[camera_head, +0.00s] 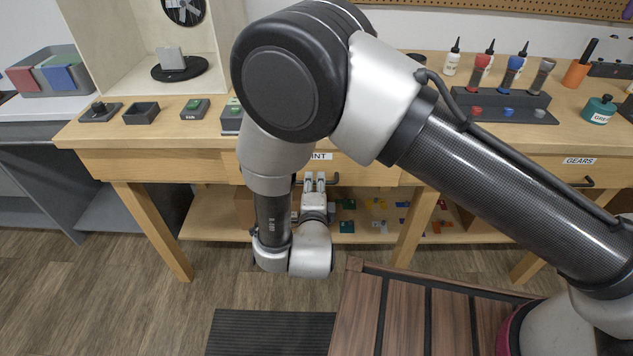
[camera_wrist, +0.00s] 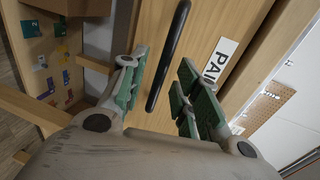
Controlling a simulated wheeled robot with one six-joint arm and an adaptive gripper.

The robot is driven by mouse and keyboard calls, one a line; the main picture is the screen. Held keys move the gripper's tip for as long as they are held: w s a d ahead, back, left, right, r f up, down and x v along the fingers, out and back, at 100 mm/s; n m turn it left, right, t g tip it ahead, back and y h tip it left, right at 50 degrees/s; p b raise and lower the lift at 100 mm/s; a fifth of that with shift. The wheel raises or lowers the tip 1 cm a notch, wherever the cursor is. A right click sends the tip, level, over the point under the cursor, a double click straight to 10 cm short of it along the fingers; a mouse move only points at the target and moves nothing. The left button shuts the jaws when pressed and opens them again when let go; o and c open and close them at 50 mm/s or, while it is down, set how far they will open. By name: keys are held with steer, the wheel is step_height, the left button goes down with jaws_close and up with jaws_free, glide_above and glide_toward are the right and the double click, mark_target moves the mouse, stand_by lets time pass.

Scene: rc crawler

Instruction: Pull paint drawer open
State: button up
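The paint drawer (camera_head: 352,169) is in the wooden workbench, its front partly hidden behind my arm in the head view. Its front (camera_wrist: 212,28) and the label (camera_wrist: 217,63) show close up in the wrist view. The drawer looks shut. Its dark bar handle (camera_wrist: 170,48) runs between the lines of my two fingers. My gripper (camera_head: 314,179) is at the drawer front, below the label. In the wrist view my gripper (camera_wrist: 165,88) is open, with green finger pads on either side of the handle. I cannot tell whether either pad touches it.
The gears drawer (camera_head: 540,170) is at the right of the bench. A lower shelf (camera_head: 213,218) holds small coloured parts. Bottles (camera_head: 452,62) and a dark rack (camera_head: 500,108) stand on the benchtop. A slatted wooden surface (camera_head: 410,312) is in front, and a dark mat (camera_head: 270,332) lies on the floor.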

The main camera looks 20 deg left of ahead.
steer(key=shift+x, duration=1)
jaws_close()
steer(key=shift+s, duration=0.15)
